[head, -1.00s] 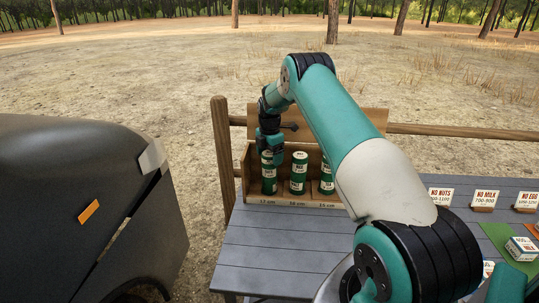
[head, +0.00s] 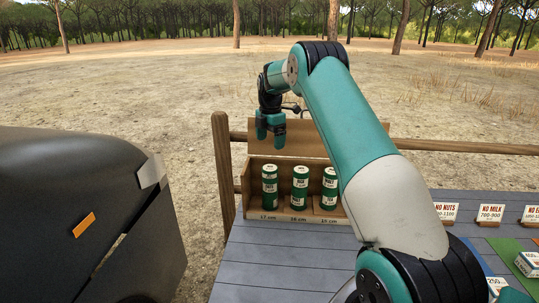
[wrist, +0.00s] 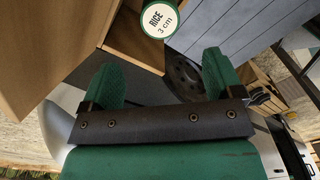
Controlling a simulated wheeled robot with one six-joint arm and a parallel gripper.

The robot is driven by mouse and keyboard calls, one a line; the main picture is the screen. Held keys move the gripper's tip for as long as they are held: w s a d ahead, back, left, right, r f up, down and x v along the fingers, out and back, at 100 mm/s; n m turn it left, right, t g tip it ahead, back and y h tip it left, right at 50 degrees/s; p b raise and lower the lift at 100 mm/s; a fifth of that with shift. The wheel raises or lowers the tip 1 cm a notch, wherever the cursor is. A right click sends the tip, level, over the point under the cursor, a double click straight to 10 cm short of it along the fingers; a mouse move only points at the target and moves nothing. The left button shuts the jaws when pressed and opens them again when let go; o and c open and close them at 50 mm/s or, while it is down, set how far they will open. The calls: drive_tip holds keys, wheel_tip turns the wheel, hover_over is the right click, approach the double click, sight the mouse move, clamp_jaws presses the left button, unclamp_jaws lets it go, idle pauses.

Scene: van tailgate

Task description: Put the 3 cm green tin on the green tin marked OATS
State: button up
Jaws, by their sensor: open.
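Three stacks of green tins with white labels stand upright in a wooden box: a left stack (head: 269,187), a middle stack (head: 299,188) and a right stack (head: 329,188). Their small labels are too blurred for me to tell which tin is OATS. In the wrist view a green tin (wrist: 160,18) with a white lid reading RICE 3 cm shows at the top edge, beyond my fingers. My gripper (head: 271,143) is open and empty, pointing down above the left stack with a clear gap. It also shows in the wrist view (wrist: 160,82).
The wooden box (head: 245,187) has dividers, a raised back board and front marks in cm. It stands on a grey plank table (head: 270,255). Allergen signs (head: 491,213) and small cartons are at the right. A dark van (head: 80,200) stands at the left; a fence rail runs behind.

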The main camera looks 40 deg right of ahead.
drive_tip(key=s+a+r+m+y, duration=0.1)
drive_tip(key=s+a+r+m, duration=0.3)
drive_tip(key=a, duration=0.8)
drive_tip(key=s+a+r, duration=0.3)
drive_tip(key=a+r, duration=0.3)
drive_tip(key=a, duration=0.5)
drive_tip(key=s+a+m+y, duration=0.1)
drive_tip(key=s+a+m, duration=0.1)
drive_tip(key=s+a, duration=0.4)
drive_tip(key=s+a+m+y, duration=0.1)
drive_tip(key=s+a, duration=0.5)
drive_tip(key=s, duration=0.7)
drive_tip(key=s+a+m+y, duration=0.1)
drive_tip(key=s+a+m, duration=0.2)
drive_tip(key=s+a, duration=0.3)
drive_tip(key=s, duration=0.4)
drive_tip(key=shift+s+a+f, duration=0.3)
